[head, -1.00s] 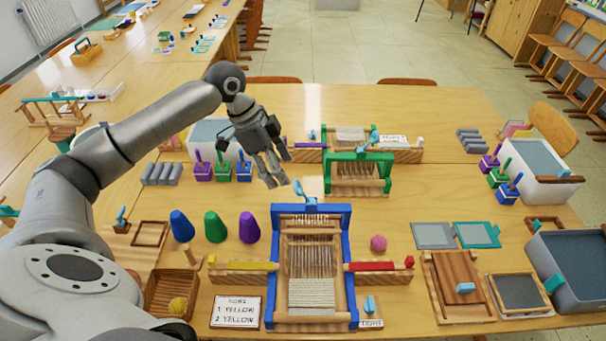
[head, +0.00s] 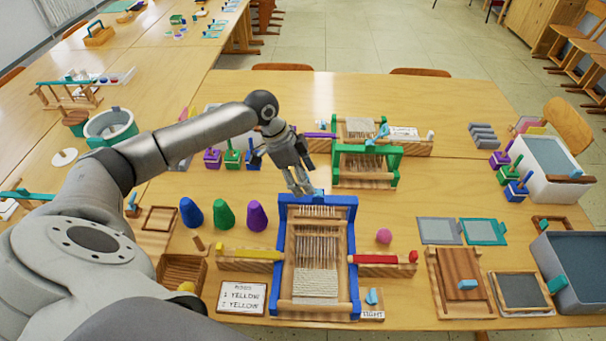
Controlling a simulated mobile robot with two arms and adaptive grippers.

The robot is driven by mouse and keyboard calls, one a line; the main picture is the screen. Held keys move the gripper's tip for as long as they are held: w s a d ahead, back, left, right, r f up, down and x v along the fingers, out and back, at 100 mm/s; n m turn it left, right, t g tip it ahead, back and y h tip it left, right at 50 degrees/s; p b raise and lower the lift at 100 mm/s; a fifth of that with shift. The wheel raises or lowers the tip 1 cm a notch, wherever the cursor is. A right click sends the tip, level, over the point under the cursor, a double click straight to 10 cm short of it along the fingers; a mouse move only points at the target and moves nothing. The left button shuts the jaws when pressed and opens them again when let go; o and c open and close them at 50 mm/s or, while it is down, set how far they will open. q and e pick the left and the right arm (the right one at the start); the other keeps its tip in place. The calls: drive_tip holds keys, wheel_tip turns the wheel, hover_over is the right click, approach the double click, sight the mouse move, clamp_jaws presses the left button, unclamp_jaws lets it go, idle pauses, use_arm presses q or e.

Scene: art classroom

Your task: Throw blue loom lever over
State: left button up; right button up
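The blue loom (head: 352,240) stands on the near middle of the table, with pale threads and a woven strip in its frame. Its light blue lever (head: 318,193) is at the middle of the top bar and is partly hidden by my fingers. My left gripper (head: 304,190) reaches in from the left, fingers pointing down at the top bar, right beside the lever. The fingers look slightly apart, with nothing clearly held between them; whether they touch the lever I cannot tell. My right gripper is not in view.
A green loom (head: 366,150) stands just behind. Blue, green and purple cones (head: 257,216) are to the left, near a sign card (head: 241,296). Yellow (head: 250,254) and red (head: 386,258) shuttles flank the blue loom. Trays and a grey bin (head: 580,270) fill the right side.

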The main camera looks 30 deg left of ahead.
use_arm(q)
clamp_jaws()
idle(0.4)
